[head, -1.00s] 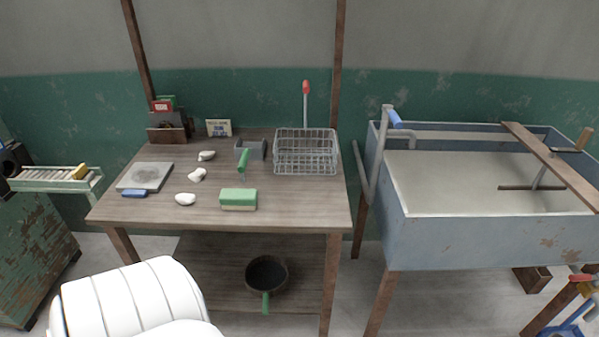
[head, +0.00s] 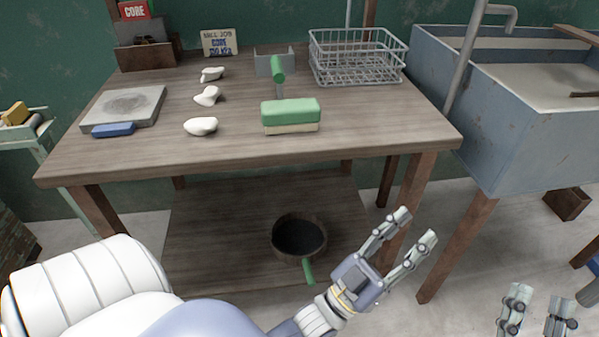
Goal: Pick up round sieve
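The round sieve (head: 299,238), with a brown rim, dark mesh and green handle pointing toward me, lies on the lower shelf (head: 215,235) of the wooden table. My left gripper (head: 417,227) is open and empty, to the right of the sieve and apart from it, in front of the table's right front leg. My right gripper (head: 540,297) shows only its fingers at the bottom right corner. They are spread apart with nothing between them, far from the sieve.
The tabletop (head: 350,130) overhangs the shelf and holds a green-and-cream sponge (head: 290,115), a wire basket (head: 356,58), several white lumps, and a grey slab (head: 123,105). A blue-grey sink (head: 500,130) stands at right. The shelf around the sieve is mostly clear.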

